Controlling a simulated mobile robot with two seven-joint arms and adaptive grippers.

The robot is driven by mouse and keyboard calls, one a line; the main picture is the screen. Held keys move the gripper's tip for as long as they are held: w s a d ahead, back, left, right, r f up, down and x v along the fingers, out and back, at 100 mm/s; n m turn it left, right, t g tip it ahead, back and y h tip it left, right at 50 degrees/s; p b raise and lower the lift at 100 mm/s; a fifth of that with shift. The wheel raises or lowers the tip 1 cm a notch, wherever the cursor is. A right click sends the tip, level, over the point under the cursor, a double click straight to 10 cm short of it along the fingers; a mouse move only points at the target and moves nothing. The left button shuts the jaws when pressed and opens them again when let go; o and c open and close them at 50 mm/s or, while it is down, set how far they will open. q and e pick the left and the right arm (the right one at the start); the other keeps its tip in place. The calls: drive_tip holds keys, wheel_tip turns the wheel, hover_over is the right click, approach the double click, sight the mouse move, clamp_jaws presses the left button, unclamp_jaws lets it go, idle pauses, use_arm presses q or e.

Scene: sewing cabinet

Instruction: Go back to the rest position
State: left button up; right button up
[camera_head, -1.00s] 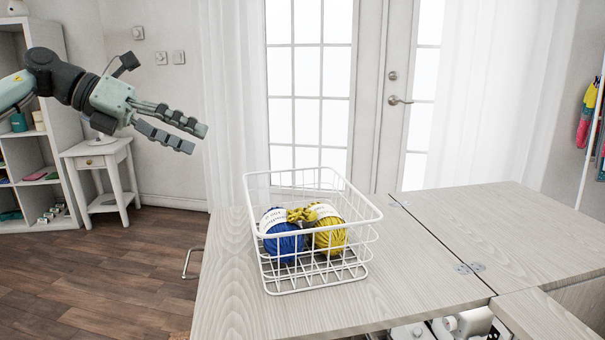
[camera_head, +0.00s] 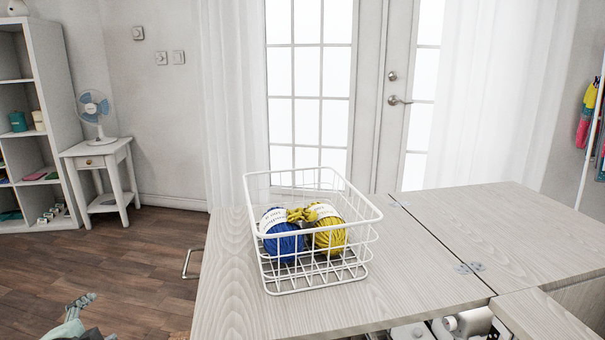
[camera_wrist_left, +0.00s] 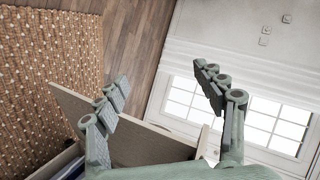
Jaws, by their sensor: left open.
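My left gripper (camera_wrist_left: 165,98) is open and empty in the left wrist view, its two fingers spread wide apart. In the head view only part of my left arm and gripper (camera_head: 78,318) shows, low at the bottom left, over the floor and left of the table. My right gripper is in neither view. A white wire basket (camera_head: 316,283) stands upright on the wooden table (camera_head: 230,295). A blue yarn ball (camera_head: 283,240) and a yellow yarn ball (camera_head: 329,236) lie side by side in it. My left gripper is well clear of the basket.
A white side table (camera_head: 98,150) with a fan (camera_head: 95,110) stands at the back left beside a shelf (camera_head: 50,100). A metal handle (camera_head: 188,264) sticks out at the table's left edge. A sewing machine (camera_head: 472,322) shows partly below the table. The tabletop's right side is clear.

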use_arm(q)
drive_tip(key=s+a+f+n+g+y, duration=0.2)
drive_tip(key=s+a+f+g, duration=0.15)
drive_tip(key=s, duration=0.55)
drive_tip(key=s+a+f+n+g+y, duration=0.1)
drive_tip(key=s+a+f+g, duration=0.25)
drive_tip(key=s, duration=0.55)
drive_tip(key=s+d+f+n+g+h, duration=0.1)
drive_tip(key=s+d+f+n+h, duration=0.1)
drive_tip(key=d+f, duration=0.35)
drive_tip(key=s+d+f+n+h, duration=0.2)
drive_tip(key=d, duration=0.6)
drive_tip(key=s+d+f+n+g+h, duration=0.1)
drive_tip(key=s+d+f+n, duration=0.1)
drive_tip(key=d+f, duration=0.35)
drive_tip(key=shift+w+d+f+h+p, duration=0.15)
drive_tip(key=shift+d+f+p, duration=0.1)
drive_tip(key=shift+f+p, duration=0.25)
drive_tip(key=shift+w+d+f+h+p, duration=0.15)
drive_tip(key=shift+d+f+p, duration=0.1)
drive_tip(key=shift+f, duration=0.3)
drive_tip(key=shift+w+d+f+h+p, duration=0.1)
drive_tip(key=shift+w+d+f+p, duration=0.1)
drive_tip(key=shift+f+p, duration=0.3)
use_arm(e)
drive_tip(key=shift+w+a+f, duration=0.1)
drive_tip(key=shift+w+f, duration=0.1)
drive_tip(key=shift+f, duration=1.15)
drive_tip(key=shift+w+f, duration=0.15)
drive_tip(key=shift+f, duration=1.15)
